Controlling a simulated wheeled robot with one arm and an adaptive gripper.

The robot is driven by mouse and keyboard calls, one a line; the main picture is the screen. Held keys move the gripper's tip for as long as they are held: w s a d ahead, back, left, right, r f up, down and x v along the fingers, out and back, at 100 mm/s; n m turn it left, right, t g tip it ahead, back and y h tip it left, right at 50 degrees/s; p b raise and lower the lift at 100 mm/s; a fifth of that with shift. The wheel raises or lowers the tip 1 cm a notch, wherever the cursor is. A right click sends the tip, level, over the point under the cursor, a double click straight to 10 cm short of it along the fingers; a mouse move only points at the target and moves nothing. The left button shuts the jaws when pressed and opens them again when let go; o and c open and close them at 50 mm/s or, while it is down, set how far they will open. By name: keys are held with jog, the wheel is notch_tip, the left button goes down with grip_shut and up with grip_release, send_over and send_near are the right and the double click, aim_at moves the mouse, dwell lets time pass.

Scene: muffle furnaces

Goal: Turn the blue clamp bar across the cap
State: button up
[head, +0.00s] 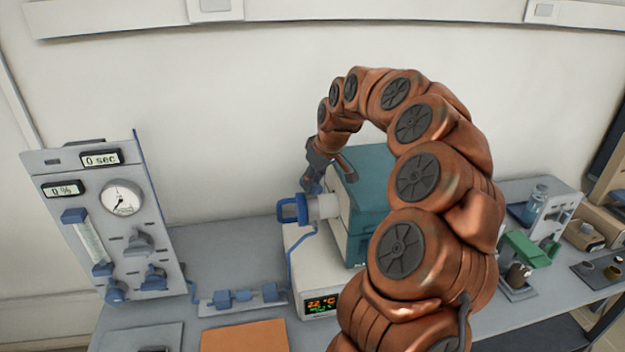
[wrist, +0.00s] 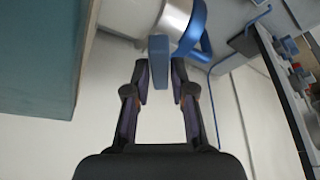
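The teal furnace (head: 372,200) stands on the bench with a pale cylindrical cap (head: 325,206) on its left side. The cap also shows at the top of the wrist view (wrist: 174,18), with a blue rim and loop handle (wrist: 194,35). The blue clamp bar (wrist: 159,65) lies lengthwise between the fingers of my gripper (wrist: 160,75). My gripper is open, with a narrow gap on each side of the bar; contact is not visible. In the head view my gripper (head: 314,184) is at the cap's upper edge, and its fingertips are small and partly hidden.
A grey panel (head: 105,225) with gauge and displays stands at the left. An orange mat (head: 244,336) lies at the front. A blue tube (head: 291,262) runs below the cap.

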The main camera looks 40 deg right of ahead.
grip_shut()
jog(key=shift+n, duration=0.3)
jog(key=n+b, duration=0.1)
jog(key=n+y+b, duration=0.1)
jog(key=shift+w+f+n+g, duration=0.1)
jog(key=shift+f+n+g, duration=0.05)
jog(key=shift+n+g, duration=0.15)
jog(key=shift+d+n+y, duration=0.1)
jog(key=shift+n+y, duration=0.4)
jog(key=shift+n, duration=0.4)
jog(key=n+g, duration=0.1)
jog(key=n, duration=0.2)
jog(key=n+g+y, duration=0.1)
jog(key=n, duration=0.2)
jog(key=shift+b, duration=0.4)
jog(key=shift+o, duration=2.4)
grip_release()
